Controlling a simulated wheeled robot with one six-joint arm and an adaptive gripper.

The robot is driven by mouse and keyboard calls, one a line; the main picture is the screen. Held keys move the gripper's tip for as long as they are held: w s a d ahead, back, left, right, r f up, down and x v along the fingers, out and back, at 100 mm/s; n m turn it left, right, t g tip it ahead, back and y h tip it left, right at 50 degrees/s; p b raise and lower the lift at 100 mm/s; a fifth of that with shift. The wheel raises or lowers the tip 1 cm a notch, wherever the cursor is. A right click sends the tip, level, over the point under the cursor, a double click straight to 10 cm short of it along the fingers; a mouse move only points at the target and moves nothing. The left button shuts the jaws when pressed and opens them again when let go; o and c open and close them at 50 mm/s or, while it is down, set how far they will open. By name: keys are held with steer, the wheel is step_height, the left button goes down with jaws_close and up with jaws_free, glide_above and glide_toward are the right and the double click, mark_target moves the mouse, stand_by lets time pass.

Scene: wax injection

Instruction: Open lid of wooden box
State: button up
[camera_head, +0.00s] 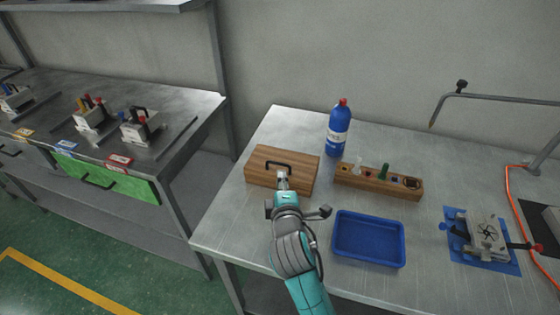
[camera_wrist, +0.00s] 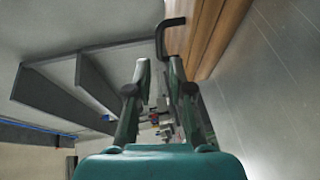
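The wooden box (camera_head: 262,172) stands on the left part of the metal table, with its lid down. A black handle (camera_head: 290,165) is on its top. In the wrist view the wooden surface (camera_wrist: 205,30) is at the upper right and the black handle (camera_wrist: 160,40) hangs at its edge. My gripper (camera_head: 282,177) is at the handle in the head view. In the wrist view my gripper (camera_wrist: 159,64) has its fingers apart, with a gap between the tips. The handle's end shows close to that gap; I cannot tell whether it touches a finger.
A blue bottle (camera_head: 338,130) stands behind the box. A wooden tool holder (camera_head: 350,180) is right of it, close by. A blue tray (camera_head: 368,240) lies in front of the holder. A clamp device (camera_head: 485,235) sits at the right. Another bench (camera_head: 190,105) is at the left.

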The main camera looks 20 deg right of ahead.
mark_target(279, 163)
steer(key=x, duration=0.8)
steer(key=shift+w, duration=0.25)
jaws_close()
